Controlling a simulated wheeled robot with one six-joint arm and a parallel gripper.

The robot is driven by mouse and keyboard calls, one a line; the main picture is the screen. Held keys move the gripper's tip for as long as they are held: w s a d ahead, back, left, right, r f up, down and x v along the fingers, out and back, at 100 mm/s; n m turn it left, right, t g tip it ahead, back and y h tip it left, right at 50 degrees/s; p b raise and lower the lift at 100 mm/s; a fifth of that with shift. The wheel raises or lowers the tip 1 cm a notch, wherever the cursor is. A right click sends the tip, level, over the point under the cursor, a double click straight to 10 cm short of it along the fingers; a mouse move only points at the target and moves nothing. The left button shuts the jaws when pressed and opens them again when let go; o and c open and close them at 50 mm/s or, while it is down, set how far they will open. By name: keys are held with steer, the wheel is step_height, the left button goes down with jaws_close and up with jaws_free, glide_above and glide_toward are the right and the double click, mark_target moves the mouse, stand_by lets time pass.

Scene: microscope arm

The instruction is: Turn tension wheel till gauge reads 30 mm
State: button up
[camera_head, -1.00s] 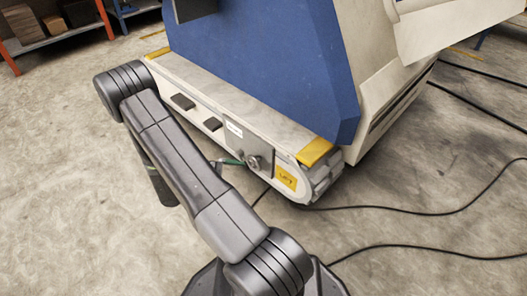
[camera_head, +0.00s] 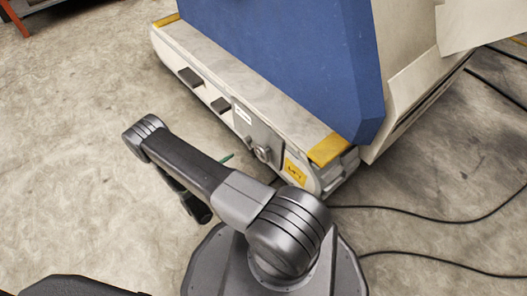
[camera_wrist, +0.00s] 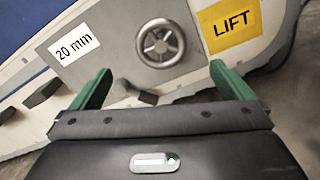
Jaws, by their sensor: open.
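The tension wheel (camera_wrist: 161,44) is a small grey spoked handwheel on a grey plate on the machine's side. It also shows in the head view (camera_head: 262,153). The gauge label (camera_wrist: 74,43), left of the wheel, reads 20 mm. My gripper (camera_wrist: 160,68) is open and empty, its two green fingers spread wide in front of the plate. The wheel appears between and beyond the fingertips, apart from both. In the head view a green fingertip (camera_head: 227,157) shows left of the wheel; the rest of the gripper is hidden behind my arm.
A yellow LIFT sign (camera_wrist: 231,29) is right of the wheel. A dark knob or lever (camera_wrist: 135,92) sits below the wheel, between the fingers. The blue machine body (camera_head: 290,50) rises behind. Black cables (camera_head: 430,215) lie on the floor at right. Floor at left is open.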

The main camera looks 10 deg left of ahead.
mark_target(260, 155)
steer(key=b+x, duration=0.3)
steer(key=x, duration=0.9)
steer(key=shift+w+d, duration=0.25)
steer(key=shift+d, duration=0.05)
steer(key=c, duration=0.9)
